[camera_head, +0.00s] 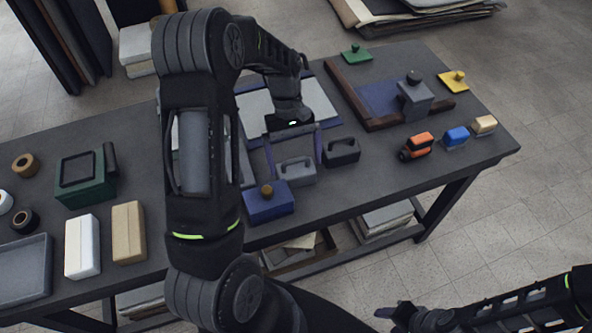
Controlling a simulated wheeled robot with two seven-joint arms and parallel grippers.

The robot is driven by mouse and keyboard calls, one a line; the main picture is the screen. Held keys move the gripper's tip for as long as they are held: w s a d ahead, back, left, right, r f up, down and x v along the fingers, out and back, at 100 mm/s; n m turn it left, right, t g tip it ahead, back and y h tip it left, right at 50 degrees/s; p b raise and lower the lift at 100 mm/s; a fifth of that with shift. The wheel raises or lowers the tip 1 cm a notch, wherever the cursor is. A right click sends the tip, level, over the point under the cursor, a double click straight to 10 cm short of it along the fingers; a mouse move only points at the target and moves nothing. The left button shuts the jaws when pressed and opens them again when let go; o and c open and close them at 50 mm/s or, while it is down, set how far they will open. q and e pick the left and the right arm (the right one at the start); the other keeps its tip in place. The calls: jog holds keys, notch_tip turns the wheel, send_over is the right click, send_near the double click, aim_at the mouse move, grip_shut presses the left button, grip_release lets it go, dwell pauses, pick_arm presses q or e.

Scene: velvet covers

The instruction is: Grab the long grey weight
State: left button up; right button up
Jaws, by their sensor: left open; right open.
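A long grey weight (298,178) with a dark handle on top lies on the dark table near its front edge. My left gripper (295,169) is open above it, pointing down. One purple finger shows at each end of the weight in the picture; whether the fingers touch it I cannot tell. My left arm hides part of the table and the things behind it. My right gripper (392,314) is low at the bottom right, in front of the table, open and away from the weight.
A black handled block (343,152) stands close right of the weight, and a blue block (262,208) with a brown knob stands close left. A grey block (415,101) with a dark knob sits by a wooden frame (381,124). Bare table (380,183) lies to the front right.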

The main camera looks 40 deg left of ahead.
aim_at(296, 167)
pick_arm(q)
jog(key=x, duration=0.2)
jog(key=shift+s+d+f+p, duration=0.1)
jog(key=shift+s+f+p, duration=0.1)
jog(key=shift+p, duration=0.15)
jog(key=shift+d+f, duration=0.1)
jog(key=shift+f, duration=0.4)
jog(key=shift+c, duration=0.3)
jog(key=shift+r, duration=0.1)
jog(key=c, duration=1.7)
jog(key=shift+c, duration=0.2)
